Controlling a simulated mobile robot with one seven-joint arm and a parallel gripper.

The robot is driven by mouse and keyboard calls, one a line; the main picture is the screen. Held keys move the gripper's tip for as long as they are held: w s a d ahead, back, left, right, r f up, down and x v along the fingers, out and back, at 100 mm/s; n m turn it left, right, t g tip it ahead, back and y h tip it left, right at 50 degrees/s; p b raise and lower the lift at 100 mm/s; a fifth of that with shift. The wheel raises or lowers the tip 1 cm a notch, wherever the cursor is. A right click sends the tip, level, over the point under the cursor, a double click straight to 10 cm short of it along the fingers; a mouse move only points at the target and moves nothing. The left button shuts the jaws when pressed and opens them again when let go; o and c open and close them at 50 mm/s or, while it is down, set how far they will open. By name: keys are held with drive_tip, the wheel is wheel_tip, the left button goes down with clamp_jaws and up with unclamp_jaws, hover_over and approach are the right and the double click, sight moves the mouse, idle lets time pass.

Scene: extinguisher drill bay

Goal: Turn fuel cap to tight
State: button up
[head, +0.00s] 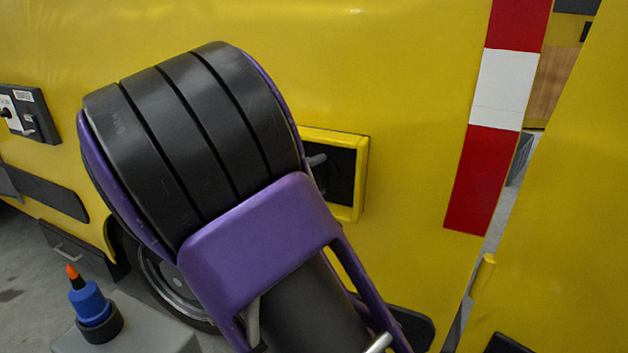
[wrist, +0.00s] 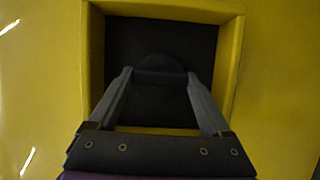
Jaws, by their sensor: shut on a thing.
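The fuel cap (wrist: 160,62) is a dark round shape at the back of a black recess with a yellow frame. It shows only dimly in the wrist view, with a dark bar across its lower part. My gripper (wrist: 158,76) reaches into the recess, with one finger at each side of that bar, and is shut on the cap. I cannot make out any mark of how far the cap is turned. In the head view my arm covers the left part of the recess (head: 363,178) and hides the cap.
The recess sits in a yellow vehicle side (head: 400,70). A red and white striped strip (head: 502,88) is to the right. A black panel (head: 28,113) is at the far left. A blue bottle with an orange tip (head: 90,300) stands on a grey block at the lower left.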

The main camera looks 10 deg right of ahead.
drive_tip(key=o, duration=1.2)
drive_tip(key=shift+c, duration=0.2)
drive_tip(key=shift+a, duration=0.1)
drive_tip(key=p+v, duration=0.1)
drive_tip(key=v, duration=1.6)
drive_tip(key=shift+s, duration=0.2)
